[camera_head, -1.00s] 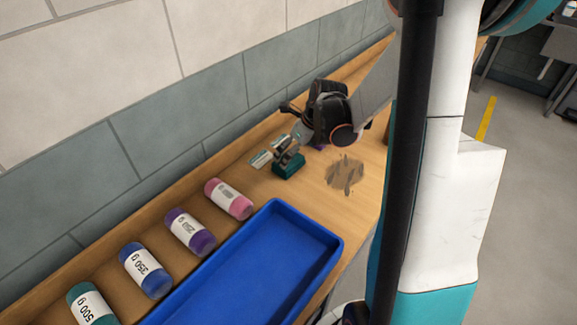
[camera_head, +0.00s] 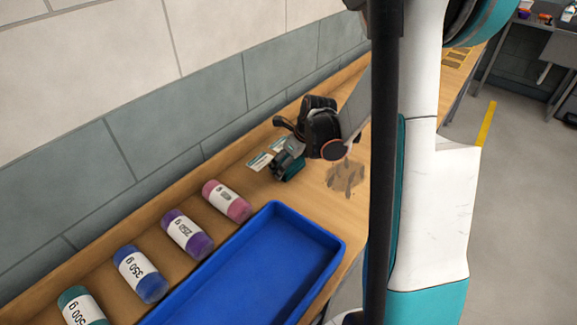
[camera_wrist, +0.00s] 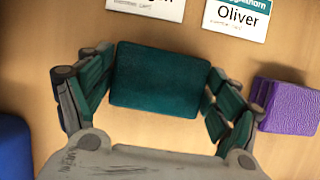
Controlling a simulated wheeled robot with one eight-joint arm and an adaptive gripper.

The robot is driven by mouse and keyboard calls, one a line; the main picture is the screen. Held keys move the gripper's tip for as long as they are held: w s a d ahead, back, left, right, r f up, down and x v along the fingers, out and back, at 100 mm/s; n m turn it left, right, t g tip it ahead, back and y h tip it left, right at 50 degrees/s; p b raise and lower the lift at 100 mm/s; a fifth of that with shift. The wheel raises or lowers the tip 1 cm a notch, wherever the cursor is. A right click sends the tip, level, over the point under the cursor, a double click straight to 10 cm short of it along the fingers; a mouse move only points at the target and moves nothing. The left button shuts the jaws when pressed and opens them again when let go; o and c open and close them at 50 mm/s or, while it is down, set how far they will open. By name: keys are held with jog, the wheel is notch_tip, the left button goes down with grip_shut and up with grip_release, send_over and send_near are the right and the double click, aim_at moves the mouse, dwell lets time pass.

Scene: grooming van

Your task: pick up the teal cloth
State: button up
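The teal cloth (camera_wrist: 153,80) looks like a folded, rounded block lying on the wooden counter, in the upper middle of the wrist view. In the head view part of it shows as a teal patch (camera_head: 291,173) below my gripper (camera_head: 290,150). In the wrist view my gripper (camera_wrist: 158,68) is open, with one finger at the cloth's left side and the other at its right. Narrow gaps seem to remain on both sides. I cannot tell the fingertips' height above the counter.
A purple block (camera_wrist: 287,106) lies just right of the right finger. Name cards, one reading Oliver (camera_wrist: 237,17), lie behind the cloth.

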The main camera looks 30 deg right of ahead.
jog(key=shift+r, duration=0.1)
notch_tip(320, 180, up, 20)
jog(key=p, duration=0.6)
